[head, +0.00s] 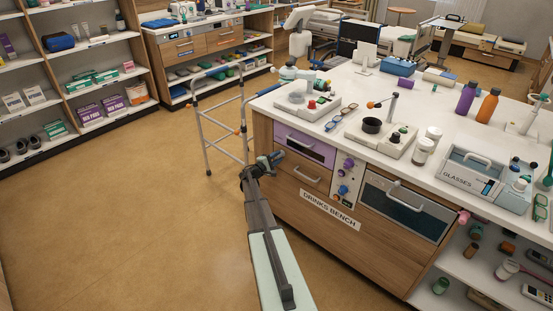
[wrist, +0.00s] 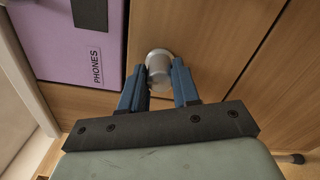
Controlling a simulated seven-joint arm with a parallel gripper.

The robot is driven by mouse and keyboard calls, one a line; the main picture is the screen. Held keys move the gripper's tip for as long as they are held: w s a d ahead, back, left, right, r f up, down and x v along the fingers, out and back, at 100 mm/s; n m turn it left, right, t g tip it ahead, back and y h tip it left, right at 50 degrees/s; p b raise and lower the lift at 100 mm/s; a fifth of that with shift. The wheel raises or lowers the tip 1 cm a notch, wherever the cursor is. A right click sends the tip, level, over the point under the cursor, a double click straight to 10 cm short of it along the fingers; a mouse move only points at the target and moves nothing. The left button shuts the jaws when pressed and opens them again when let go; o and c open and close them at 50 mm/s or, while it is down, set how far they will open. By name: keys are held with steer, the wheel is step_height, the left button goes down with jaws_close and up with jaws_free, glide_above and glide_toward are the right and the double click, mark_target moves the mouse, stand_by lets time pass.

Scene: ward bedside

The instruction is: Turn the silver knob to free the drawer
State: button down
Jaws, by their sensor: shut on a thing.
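The silver knob (wrist: 158,62) is round and stands on the wooden front beside the purple drawer (wrist: 75,40), which is labelled PHONES in the wrist view. My gripper (wrist: 159,78) has one blue finger on each side of the knob and is shut on it. In the head view my gripper (head: 274,159) is at the left end of the bench front, by the purple drawer (head: 305,150). The knob cannot be made out there. The drawer looks shut, flush with the bench front.
The drinks bench (head: 330,212) has a control panel with coloured knobs (head: 345,180) and an oven-like door (head: 405,207) right of the drawer. A walking frame (head: 222,130) stands left of my gripper. The floor (head: 130,220) at left is clear.

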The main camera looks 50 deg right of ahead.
steer(key=shift+m, duration=0.6)
steer(key=c, duration=0.8)
jaws_free()
steer(key=shift+a, duration=0.1)
steer(key=a, duration=1.3)
steer(key=shift+a, duration=0.3)
